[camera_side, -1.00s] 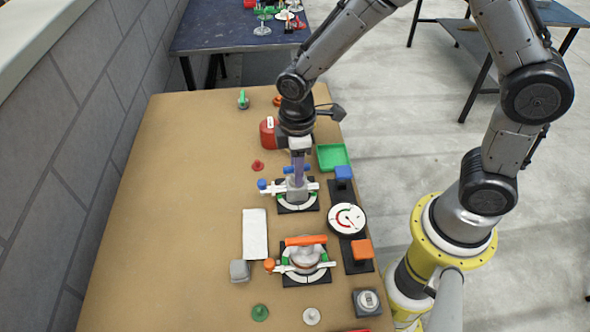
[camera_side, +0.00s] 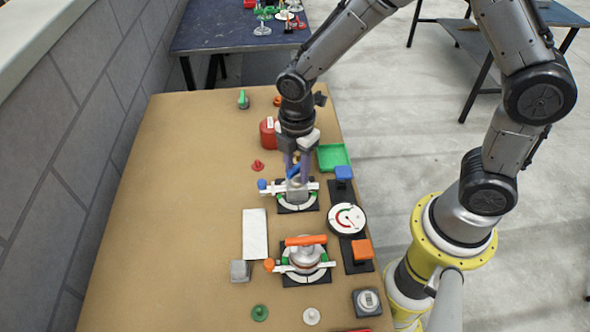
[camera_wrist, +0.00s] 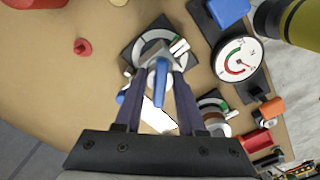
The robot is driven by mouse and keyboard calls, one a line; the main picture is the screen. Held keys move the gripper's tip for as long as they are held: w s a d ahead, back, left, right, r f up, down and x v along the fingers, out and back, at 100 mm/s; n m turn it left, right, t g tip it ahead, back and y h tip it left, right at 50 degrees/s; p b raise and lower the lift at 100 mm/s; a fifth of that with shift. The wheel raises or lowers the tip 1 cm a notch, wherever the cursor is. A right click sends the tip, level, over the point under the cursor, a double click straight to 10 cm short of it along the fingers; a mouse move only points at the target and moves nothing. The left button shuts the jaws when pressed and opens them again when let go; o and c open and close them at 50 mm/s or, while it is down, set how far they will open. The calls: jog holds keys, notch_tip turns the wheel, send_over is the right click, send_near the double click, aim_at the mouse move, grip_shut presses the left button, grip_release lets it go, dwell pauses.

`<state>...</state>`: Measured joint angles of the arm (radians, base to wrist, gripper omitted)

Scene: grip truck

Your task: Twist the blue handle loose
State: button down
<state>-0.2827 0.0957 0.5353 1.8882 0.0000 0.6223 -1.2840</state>
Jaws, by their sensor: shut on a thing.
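The blue handle (camera_wrist: 161,84) sits on a round white-and-green dial valve on a dark square base (camera_wrist: 130,54), which also shows in the side view (camera_side: 283,208). My gripper (camera_wrist: 159,80) points down over the valve, with a finger on each side of the handle, shut on it. In the side view my gripper (camera_side: 297,178) hides much of the handle; a blue part (camera_side: 293,170) shows between the fingers. In the wrist view the handle runs nearly along the gap between the fingers.
A similar valve with an orange handle (camera_side: 305,240) stands nearer. A gauge (camera_side: 346,219), a green tray (camera_side: 333,157) and a red round container (camera_side: 267,132) are close by. A white block (camera_side: 255,234) lies left of the valves. The table's left side is clear.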

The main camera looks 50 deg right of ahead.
aim_at(297, 166)
jog(key=n, duration=0.5)
jog(key=shift+n, duration=3.4)
jog(key=c, duration=0.8)
grip_release()
jog(key=shift+r, duration=3.8)
